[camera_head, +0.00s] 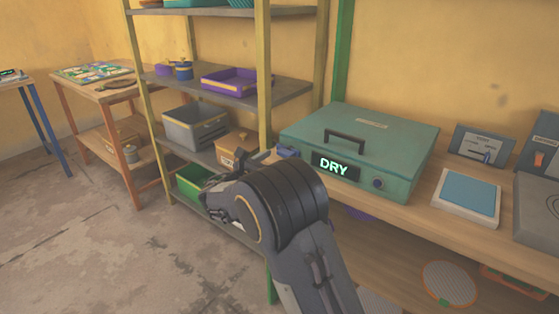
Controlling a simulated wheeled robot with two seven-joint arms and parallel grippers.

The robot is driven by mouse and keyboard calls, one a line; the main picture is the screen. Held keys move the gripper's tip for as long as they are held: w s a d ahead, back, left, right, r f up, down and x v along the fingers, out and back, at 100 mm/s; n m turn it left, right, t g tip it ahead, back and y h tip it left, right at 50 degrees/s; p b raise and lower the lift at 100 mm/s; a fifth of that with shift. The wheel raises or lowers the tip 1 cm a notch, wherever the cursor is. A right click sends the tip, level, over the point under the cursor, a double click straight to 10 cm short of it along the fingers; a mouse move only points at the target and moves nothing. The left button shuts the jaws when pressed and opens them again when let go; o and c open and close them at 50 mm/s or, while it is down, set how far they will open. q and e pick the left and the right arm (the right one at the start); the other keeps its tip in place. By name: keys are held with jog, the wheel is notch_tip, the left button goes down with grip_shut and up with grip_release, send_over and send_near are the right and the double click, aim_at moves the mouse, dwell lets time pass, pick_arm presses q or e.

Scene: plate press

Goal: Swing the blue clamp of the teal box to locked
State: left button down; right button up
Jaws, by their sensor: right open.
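The teal box (385,140) sits on the wooden bench with its lid down. It has a dark handle on top and a lit "DRY" display on its front. A blue part that looks like the clamp (287,151) shows at the box's left front corner. Its exact angle is too small to tell. My right gripper (238,168) is open, just left of this corner and partly hidden behind my own wrist. I see no contact with the clamp. My left gripper is out of view.
A shelf rack (265,75) stands left of the bench with a purple tray (229,84), a grey box (195,128) and a green bin (193,184). Right of the teal box lie a blue-topped pad (470,191) and a grey device (538,215).

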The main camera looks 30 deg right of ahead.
aim_at(284, 151)
jog(key=shift+x, duration=1.1)
jog(key=shift+c, duration=0.3)
jog(key=c, duration=0.9)
